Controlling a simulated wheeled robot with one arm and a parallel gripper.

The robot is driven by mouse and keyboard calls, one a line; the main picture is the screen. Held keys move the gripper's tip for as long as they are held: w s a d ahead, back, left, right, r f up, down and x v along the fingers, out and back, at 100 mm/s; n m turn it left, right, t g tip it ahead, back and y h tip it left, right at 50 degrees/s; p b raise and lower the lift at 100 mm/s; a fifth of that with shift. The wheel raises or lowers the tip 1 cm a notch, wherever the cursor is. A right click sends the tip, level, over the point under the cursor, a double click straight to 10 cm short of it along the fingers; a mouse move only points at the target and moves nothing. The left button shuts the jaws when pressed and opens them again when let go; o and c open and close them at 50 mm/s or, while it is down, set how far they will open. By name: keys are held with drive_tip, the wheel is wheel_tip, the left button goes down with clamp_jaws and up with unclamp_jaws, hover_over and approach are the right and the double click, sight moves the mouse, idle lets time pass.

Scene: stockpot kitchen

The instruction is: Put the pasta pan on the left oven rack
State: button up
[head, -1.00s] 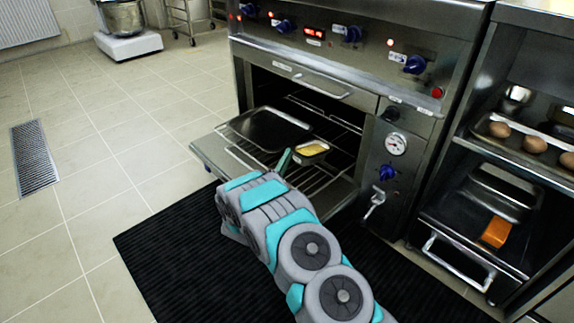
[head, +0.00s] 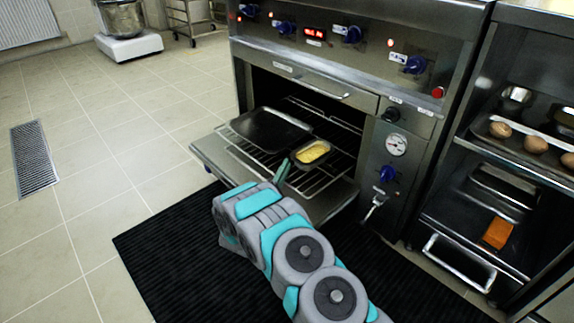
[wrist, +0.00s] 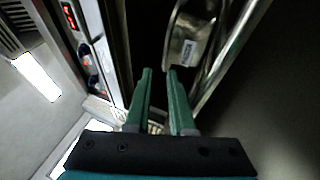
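The pasta pan (head: 313,152) is a small metal pan with yellow pasta in it. In the head view it rests on the wire oven rack (head: 315,187), at the right of a black tray (head: 268,128). My gripper (head: 283,172) is in front of the pan, at its near left, with its green fingers pointing at it. In the wrist view the fingers (wrist: 158,72) are parallel with an empty gap between them. A metal piece with a white label (wrist: 188,50), apparently the pan's side, lies just beyond the tips.
The oven door (head: 212,160) is down, and the front panel with blue knobs (head: 352,34) is above the opening.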

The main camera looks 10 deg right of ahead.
drive_tip(key=p+v, duration=0.1)
drive_tip(key=v, duration=0.9)
drive_tip(key=shift+s+a+f, duration=0.1)
idle(0.6)
drive_tip(key=shift+c, duration=0.4)
